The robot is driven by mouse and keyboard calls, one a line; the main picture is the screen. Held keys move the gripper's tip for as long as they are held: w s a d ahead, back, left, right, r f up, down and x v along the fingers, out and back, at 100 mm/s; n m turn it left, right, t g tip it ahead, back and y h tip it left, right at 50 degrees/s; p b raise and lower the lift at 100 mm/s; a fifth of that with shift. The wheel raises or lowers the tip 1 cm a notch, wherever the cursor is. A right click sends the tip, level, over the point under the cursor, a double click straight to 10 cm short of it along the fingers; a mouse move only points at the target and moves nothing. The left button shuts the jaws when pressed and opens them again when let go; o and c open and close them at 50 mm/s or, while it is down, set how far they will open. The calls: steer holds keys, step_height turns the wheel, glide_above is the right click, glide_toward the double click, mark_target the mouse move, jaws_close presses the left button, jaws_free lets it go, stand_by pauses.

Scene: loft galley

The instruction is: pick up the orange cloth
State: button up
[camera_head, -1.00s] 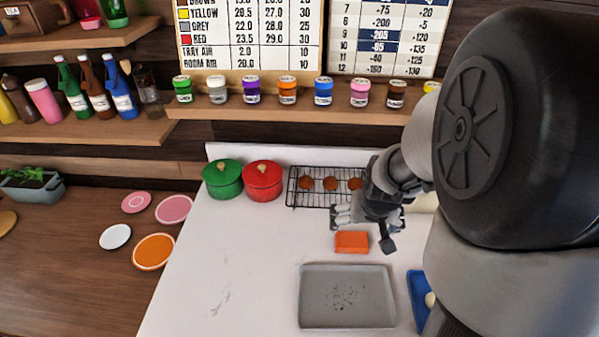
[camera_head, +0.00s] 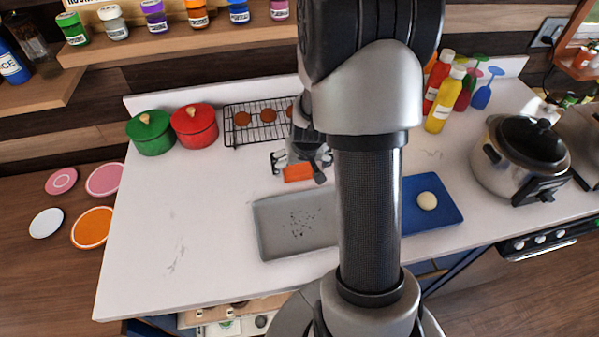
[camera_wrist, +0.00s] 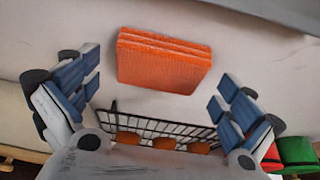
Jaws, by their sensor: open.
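The orange cloth (camera_head: 298,173) is a folded, layered block on the white counter, just behind the grey tray. In the wrist view the cloth (camera_wrist: 162,62) lies flat between and beyond the two finger pads, with bare counter around it. My gripper (camera_head: 297,160) is over the back part of the cloth in the head view and hides some of it. In the wrist view my gripper (camera_wrist: 160,100) is open, its blue-padded fingers spread wide on either side, not touching the cloth.
A grey tray (camera_head: 262,232) with dark specks lies in front of the cloth. A black wire rack (camera_head: 232,133) with brown round items stands behind it. Green (camera_head: 150,135) and red (camera_head: 195,127) pots stand left. A blue tray (camera_head: 447,205) lies right. The left counter is clear.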

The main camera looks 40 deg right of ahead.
mark_target(300, 168)
steer(key=shift+w+f, duration=0.15)
steer(key=shift+f, duration=0.25)
steer(key=c, duration=1)
steer(key=shift+r, duration=0.15)
step_height(300, 168, up, 20)
steer(key=p, duration=0.7)
